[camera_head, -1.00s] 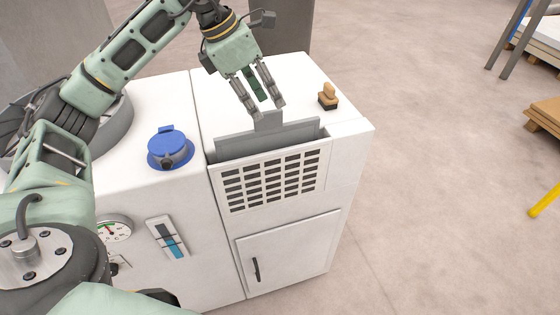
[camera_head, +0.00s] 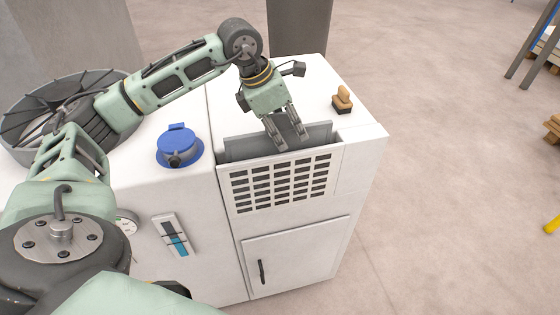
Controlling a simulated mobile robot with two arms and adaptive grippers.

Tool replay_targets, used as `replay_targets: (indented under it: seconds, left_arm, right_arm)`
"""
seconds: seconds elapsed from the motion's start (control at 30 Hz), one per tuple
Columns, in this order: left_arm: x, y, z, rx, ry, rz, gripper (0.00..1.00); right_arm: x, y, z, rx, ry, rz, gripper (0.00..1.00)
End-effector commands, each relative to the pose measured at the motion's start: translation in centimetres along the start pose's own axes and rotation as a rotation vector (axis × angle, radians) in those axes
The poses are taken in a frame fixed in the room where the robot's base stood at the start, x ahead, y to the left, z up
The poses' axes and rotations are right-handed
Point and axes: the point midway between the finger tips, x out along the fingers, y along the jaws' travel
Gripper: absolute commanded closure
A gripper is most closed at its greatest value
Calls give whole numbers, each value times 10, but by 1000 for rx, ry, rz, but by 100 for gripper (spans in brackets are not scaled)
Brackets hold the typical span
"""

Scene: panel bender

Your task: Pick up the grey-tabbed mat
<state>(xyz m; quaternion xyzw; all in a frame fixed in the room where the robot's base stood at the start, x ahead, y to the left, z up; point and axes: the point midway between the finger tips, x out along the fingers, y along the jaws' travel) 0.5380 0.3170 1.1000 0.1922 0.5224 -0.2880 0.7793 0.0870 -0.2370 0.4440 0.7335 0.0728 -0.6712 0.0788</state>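The grey mat (camera_head: 245,147) stands upright in a slot in the top of a white cabinet. Its upper edge shows inside the slot. Its tab is hidden behind the fingers of my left gripper (camera_head: 293,142). That gripper points down over the slot, with its fingertips at the mat's upper edge. Two front fingers show side by side with a gap between them. The far side of the gripper is hidden, so I cannot tell whether it is closed on the tab. My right gripper is not in view.
The white cabinet (camera_head: 352,185) has a front grille (camera_head: 280,183) below the slot. A small wooden-handled stamp (camera_head: 342,99) stands to the right of the slot. A blue round socket (camera_head: 178,146) sits to the left. Open floor (camera_head: 455,200) lies to the right.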

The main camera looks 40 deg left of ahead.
Motion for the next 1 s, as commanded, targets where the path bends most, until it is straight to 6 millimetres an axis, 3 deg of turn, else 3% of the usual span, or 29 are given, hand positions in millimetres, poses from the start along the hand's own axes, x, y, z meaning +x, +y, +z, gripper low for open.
replay_targets:
  seconds: [0.23,0.57,1.0]
  left_arm:
    - [1,0,0,0,-2,1,70]
    - [1,0,0,0,-2,1,99]
    - [0,0,1,0,-3,1,100]
  right_arm:
    - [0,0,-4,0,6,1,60]
    - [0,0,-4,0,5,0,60]
    - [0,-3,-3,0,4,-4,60]
